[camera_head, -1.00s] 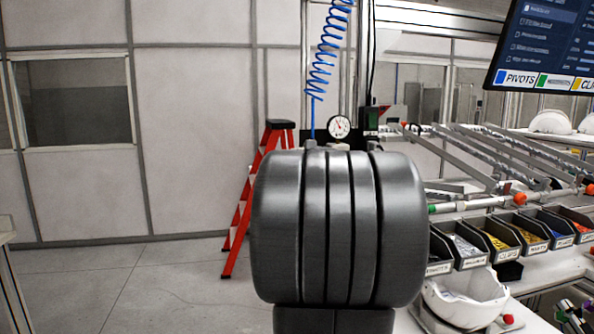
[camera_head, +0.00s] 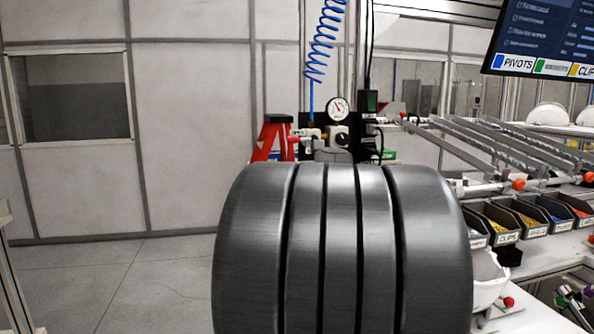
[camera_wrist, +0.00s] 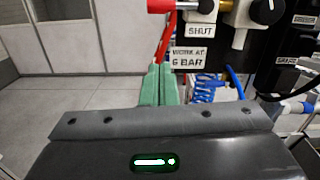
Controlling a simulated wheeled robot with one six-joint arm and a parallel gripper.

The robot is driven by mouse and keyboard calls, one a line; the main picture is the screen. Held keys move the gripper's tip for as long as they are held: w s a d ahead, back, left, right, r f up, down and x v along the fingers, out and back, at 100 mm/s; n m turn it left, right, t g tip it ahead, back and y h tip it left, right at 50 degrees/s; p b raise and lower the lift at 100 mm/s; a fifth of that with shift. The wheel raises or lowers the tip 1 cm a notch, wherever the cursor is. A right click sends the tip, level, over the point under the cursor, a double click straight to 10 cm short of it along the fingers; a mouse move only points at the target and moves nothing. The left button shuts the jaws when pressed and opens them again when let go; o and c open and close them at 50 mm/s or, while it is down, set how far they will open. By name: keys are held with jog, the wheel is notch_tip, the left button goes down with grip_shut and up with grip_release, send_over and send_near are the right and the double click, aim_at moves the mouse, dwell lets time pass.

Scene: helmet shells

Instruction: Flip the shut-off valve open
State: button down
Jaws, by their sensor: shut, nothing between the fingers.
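The shut-off valve's red lever (camera_head: 299,139) shows in the head view below and left of a pressure gauge. In the wrist view, the red lever grip (camera_wrist: 160,5) is at the top edge, lying sideways beside a white fitting, above a "SHUT" label (camera_wrist: 200,31). The valve is cut off by the top of that view. My gripper (camera_wrist: 157,68) shows as two green fingers side by side, shut and empty. Its tips appear below and left of the lever, apart from it. My own arm hides the gripper in the head view.
The gauge (camera_head: 338,107) and a blue coiled hose (camera_head: 325,42) are close by. A red ladder (camera_head: 270,136) stands behind. Parts bins (camera_head: 515,222) and rails are at right. The floor at left is clear.

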aim_at(300, 140)
jog(key=v, duration=0.4)
jog(key=shift+s, duration=0.25)
jog(key=x, duration=0.9)
jog(key=shift+w+d+f+n+b, duration=0.1)
jog(key=shift+w+d+n+b, duration=0.45)
jog(key=shift+n, duration=1.45)
jog(key=shift+w+d+n+b, duration=0.1)
jog(key=shift+w+d+n, duration=0.75)
jog(key=shift+n, duration=1.15)
jog(key=shift+w+d+n+b, duration=0.35)
jog(key=shift+d+n, duration=0.7)
jog(key=shift+n, duration=0.95)
jog(key=shift+a, duration=0.1)
